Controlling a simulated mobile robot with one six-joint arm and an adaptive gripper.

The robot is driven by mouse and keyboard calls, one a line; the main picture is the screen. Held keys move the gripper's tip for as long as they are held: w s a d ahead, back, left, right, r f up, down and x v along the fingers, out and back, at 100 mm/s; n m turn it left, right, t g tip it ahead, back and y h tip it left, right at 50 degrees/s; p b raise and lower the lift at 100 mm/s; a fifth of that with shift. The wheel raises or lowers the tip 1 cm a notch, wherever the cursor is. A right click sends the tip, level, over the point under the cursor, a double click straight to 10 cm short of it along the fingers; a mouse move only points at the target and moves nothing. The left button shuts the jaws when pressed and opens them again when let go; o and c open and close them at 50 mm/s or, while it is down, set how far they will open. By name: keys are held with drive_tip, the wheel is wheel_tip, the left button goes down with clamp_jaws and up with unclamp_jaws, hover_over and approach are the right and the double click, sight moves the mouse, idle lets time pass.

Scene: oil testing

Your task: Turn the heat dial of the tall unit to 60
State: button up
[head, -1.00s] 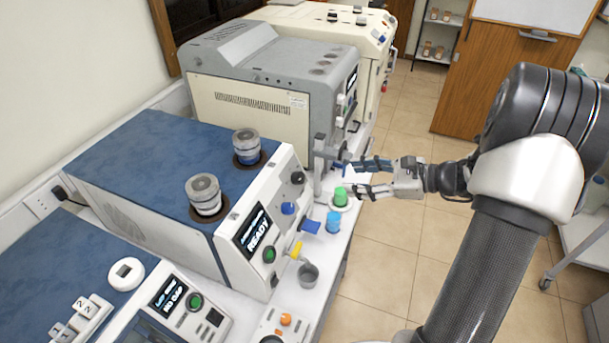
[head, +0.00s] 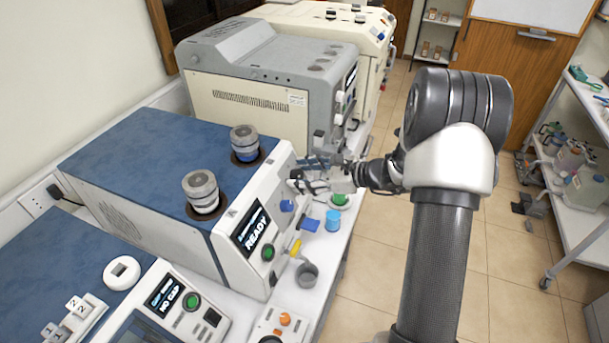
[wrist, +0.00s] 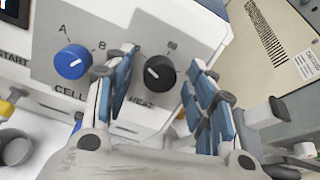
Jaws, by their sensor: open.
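The heat dial (wrist: 160,73) is a black knob above the word HEAT on the unit's white front panel. It has a white pointer mark facing left. A number at its upper right is too small to read surely, and my left finger partly covers markings at its left. My gripper (wrist: 162,62) is open, with one blue-padded finger on each side of the dial; I cannot tell whether they touch it. In the head view my gripper (head: 302,182) is at the front of the blue-topped unit (head: 130,160), largely hiding the dial there.
A blue CELL dial (wrist: 73,62) marked A and B sits left of the heat dial. A blue-capped cup (head: 333,221) and a green-capped container (head: 340,198) stand on the bench below my gripper. A yellow-handled tap (head: 296,248) juts out above a grey cup (head: 307,274).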

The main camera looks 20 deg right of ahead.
drive_tip(key=c, duration=1.1)
drive_tip(key=shift+o, duration=0.2)
drive_tip(key=shift+m+p, duration=0.3)
drive_tip(key=shift+p, duration=0.05)
drive_tip(key=shift+r+m+p, duration=0.15)
drive_tip(key=shift+m+p, duration=0.7)
drive_tip(key=shift+m, duration=0.05)
drive_tip(key=m+p, duration=0.4)
drive_tip(key=shift+m+h, duration=0.3)
drive_tip(key=m+p, duration=0.3)
drive_tip(key=m, duration=0.1)
drive_tip(key=shift+d+m+g+p, duration=0.1)
drive_tip(key=shift+m+g+p, duration=0.2)
drive_tip(key=shift+m+p, duration=0.95)
drive_tip(key=shift+m, duration=0.35)
